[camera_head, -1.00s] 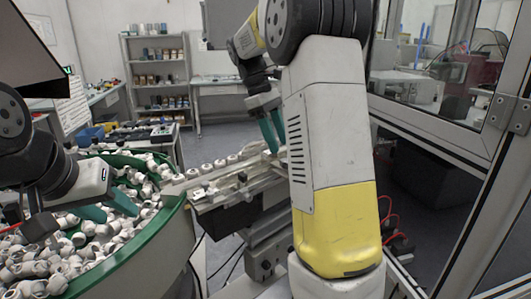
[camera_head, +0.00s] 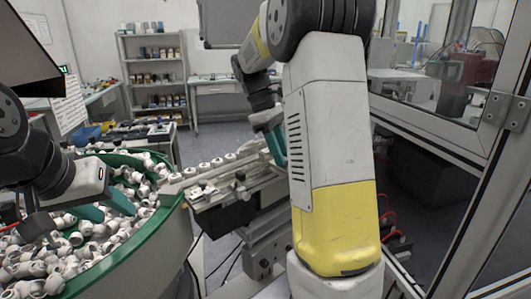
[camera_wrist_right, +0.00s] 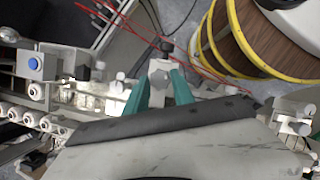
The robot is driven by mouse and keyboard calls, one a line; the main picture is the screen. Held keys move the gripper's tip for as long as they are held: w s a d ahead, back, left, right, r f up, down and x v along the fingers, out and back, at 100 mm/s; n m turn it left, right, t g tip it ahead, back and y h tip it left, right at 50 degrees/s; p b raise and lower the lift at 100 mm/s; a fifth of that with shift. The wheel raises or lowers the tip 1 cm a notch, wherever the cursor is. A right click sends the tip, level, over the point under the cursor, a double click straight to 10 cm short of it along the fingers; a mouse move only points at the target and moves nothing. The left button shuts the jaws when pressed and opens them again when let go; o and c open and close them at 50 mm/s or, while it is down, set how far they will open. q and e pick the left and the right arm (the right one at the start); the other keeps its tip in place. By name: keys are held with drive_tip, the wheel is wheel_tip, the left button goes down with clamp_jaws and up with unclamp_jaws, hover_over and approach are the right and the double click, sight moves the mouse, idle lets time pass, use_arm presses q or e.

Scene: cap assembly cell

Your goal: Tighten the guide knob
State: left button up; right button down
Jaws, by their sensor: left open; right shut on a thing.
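My right gripper (camera_head: 280,152) is at the far end of the metal guide rail (camera_head: 222,190), partly hidden behind my own arm in the head view. In the right wrist view its two teal fingers (camera_wrist_right: 163,80) are closed around a small pale fitting, which I take to be the guide knob (camera_wrist_right: 158,68). A dark round end shows just beyond the fingertips. The grip itself is small and partly hidden. My left gripper (camera_head: 106,208) is open and empty over the green-rimmed bowl of white caps.
The green-rimmed bowl (camera_head: 180,188) full of white caps fills the lower left. Several caps line the rail. A small black knob (camera_head: 240,175) stands on the rail nearer me. A glazed frame (camera_head: 455,150) borders the right side. Red cables (camera_wrist_right: 195,45) run near the right gripper.

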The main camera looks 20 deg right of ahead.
drive_tip(key=shift+m, duration=0.4)
drive_tip(key=m, duration=0.2)
drive_tip(key=m+g+y, duration=0.1)
drive_tip(key=m, duration=0.1)
drive_tip(key=shift+w+d+y, duration=0.15)
drive_tip(key=shift+y, duration=0.15)
drive_tip(key=m, duration=0.2)
drive_tip(key=m+y, duration=0.1)
drive_tip(key=m, duration=0.1)
drive_tip(key=shift+d+y, duration=0.2)
drive_tip(key=shift+y, duration=0.1)
drive_tip(key=m+y, duration=0.1)
drive_tip(key=m, duration=0.4)
drive_tip(key=shift+d+y, duration=0.15)
drive_tip(key=shift+y, duration=0.25)
drive_tip(key=m, duration=0.2)
drive_tip(key=m+y, duration=0.1)
drive_tip(key=m, duration=0.1)
drive_tip(key=shift+d+m+t+y, duration=0.1)
drive_tip(key=shift+m+t+y, duration=0.2)
drive_tip(key=shift+t, duration=0.1)
drive_tip(key=c, duration=1.1)
unclamp_jaws()
drive_tip(key=shift+o, duration=0.2)
